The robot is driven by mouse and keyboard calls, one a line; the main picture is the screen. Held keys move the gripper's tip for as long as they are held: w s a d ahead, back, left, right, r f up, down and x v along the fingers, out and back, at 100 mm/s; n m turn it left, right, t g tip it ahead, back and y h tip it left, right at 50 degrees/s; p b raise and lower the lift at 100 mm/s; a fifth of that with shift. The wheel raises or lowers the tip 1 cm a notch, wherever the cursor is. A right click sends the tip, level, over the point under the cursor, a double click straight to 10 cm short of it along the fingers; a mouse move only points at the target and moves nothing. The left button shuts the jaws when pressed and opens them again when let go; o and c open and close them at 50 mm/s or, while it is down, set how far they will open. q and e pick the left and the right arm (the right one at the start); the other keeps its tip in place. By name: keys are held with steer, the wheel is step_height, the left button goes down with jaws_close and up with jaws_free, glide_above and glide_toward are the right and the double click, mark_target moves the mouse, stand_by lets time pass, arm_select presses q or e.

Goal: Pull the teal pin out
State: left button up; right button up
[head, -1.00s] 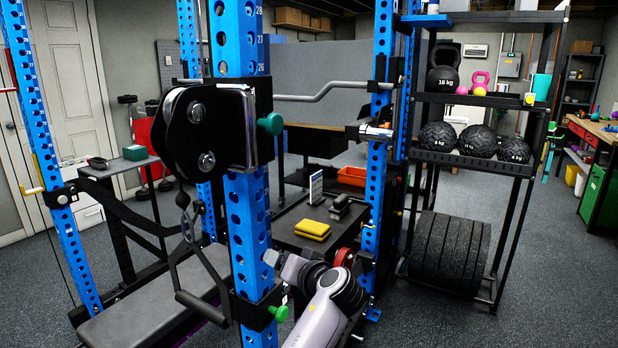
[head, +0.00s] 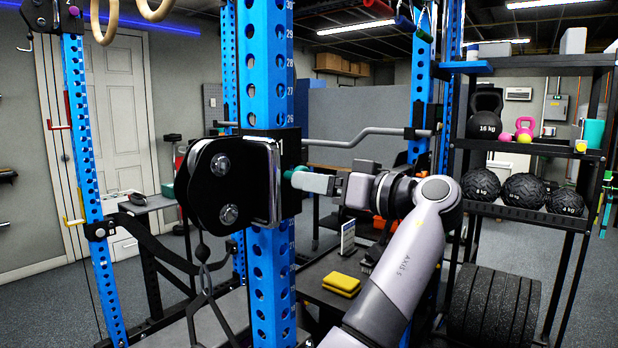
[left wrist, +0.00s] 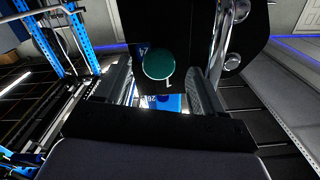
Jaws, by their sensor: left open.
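The teal pin (head: 291,174) sticks out of the right side of the black pulley carriage (head: 215,185) on the blue upright (head: 268,80). In the left wrist view the round teal head (left wrist: 158,64) faces the camera. My left gripper (head: 312,182) is open at the pin, with its fingers pointing left toward the carriage. In the left wrist view one finger lies on each side of the teal head, with gaps visible. The gripper hides part of the pin in the head view. My right gripper is in neither view.
A rack with black balls (head: 523,190) and a kettlebell (head: 484,124) stands at the right.

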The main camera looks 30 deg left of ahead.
mark_target(290, 176)
arm_select(q)
steer(key=shift+w+a, duration=0.15)
steer(key=shift+a, duration=1.3)
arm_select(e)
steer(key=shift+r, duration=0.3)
arm_select(q)
jaws_close()
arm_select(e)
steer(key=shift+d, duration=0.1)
